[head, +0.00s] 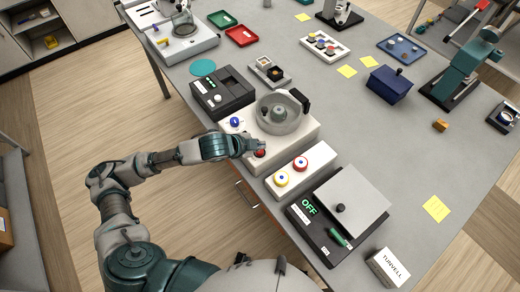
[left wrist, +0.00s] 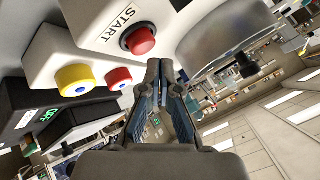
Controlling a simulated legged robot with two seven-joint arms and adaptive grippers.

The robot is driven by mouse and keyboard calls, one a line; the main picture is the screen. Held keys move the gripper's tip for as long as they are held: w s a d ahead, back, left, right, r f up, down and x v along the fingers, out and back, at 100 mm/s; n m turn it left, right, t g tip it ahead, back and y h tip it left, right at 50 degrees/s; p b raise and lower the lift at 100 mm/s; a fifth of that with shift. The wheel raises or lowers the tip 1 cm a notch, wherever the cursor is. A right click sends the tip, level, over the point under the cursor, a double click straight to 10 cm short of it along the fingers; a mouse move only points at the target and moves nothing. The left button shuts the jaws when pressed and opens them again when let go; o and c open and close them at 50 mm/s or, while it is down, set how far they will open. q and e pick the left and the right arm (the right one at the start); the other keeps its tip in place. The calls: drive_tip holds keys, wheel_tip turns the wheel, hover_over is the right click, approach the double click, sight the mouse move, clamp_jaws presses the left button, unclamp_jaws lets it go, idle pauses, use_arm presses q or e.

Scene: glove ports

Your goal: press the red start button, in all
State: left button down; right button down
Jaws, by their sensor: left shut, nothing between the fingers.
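The red start button (head: 260,154) sits on the front of a white machine (head: 303,139) with a round grey bowl. In the left wrist view the red button (left wrist: 139,40) stands out from the white panel beside a label reading START. My left gripper (head: 257,146) is shut and empty, with its tips right at the button in the head view. In the left wrist view the closed fingertips (left wrist: 160,66) are just below and right of the button; I cannot tell whether they touch it. My right gripper is not in view.
A white box with a yellow button (head: 281,179) and another red button (head: 300,163) stands just right of the machine. A blue knob (head: 235,122) is on the machine's left. A black device (head: 222,92) and a scale reading OFF (head: 310,208) flank them.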

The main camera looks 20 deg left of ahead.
use_arm(q)
drive_tip(key=shift+a, duration=0.2)
idle(0.3)
drive_tip(key=shift+d+f, duration=0.1)
drive_tip(key=shift+f+p, duration=0.25)
drive_tip(key=shift+p, duration=0.05)
